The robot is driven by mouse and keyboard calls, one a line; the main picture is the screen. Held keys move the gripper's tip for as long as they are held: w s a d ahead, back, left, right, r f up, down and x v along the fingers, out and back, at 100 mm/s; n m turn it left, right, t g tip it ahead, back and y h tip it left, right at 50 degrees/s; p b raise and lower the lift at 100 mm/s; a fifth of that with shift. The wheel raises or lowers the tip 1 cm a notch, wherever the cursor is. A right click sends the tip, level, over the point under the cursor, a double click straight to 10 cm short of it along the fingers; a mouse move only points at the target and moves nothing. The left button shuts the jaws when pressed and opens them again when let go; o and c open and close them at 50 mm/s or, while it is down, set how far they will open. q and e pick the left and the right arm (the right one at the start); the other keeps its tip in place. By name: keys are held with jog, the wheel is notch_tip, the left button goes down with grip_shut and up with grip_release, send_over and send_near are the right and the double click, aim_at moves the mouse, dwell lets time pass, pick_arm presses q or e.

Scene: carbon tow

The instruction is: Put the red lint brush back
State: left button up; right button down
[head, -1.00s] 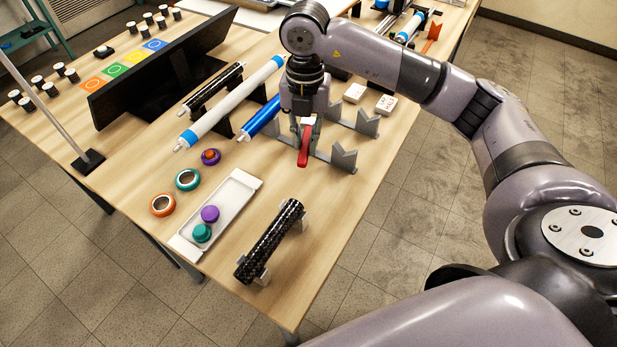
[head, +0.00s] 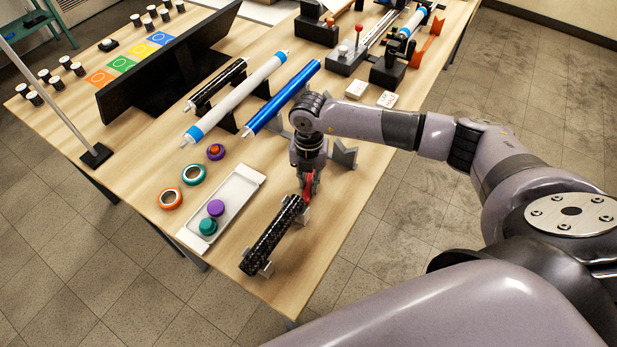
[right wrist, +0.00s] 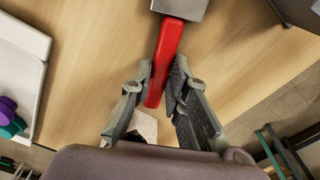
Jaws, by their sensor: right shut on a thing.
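The red lint brush (right wrist: 172,45) lies between the two fingers of my right gripper (right wrist: 162,88), which is shut on its red handle. A grey block shows at the far end of the handle; I cannot tell whether it is the brush's head. In the head view my right gripper (head: 308,190) points down, just beyond the far end of the black woven tube (head: 270,238), with some red (head: 308,183) showing at its fingers. How far the brush is above the table is unclear. My left gripper is not in view.
The black tube rests on grey supports at the table's near end. A white tray (head: 251,184) with purple and teal round pieces stands left of it. Blue (head: 285,97) and white (head: 240,95) rollers lie farther back. Grey V-shaped supports (head: 344,154) stand right of my gripper.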

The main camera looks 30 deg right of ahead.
aim_at(308, 182)
jog(key=shift+f, duration=0.1)
jog(key=c, duration=2)
grip_release()
jog(key=shift+f, duration=0.1)
jog(key=o, duration=0.5)
jog(key=shift+c, duration=0.2)
jog(key=shift+r, duration=0.65)
notch_tip(308, 182, up, 11)
jog(key=b, duration=0.3)
jog(key=shift+w+d, duration=0.15)
jog(key=shift+w, duration=0.1)
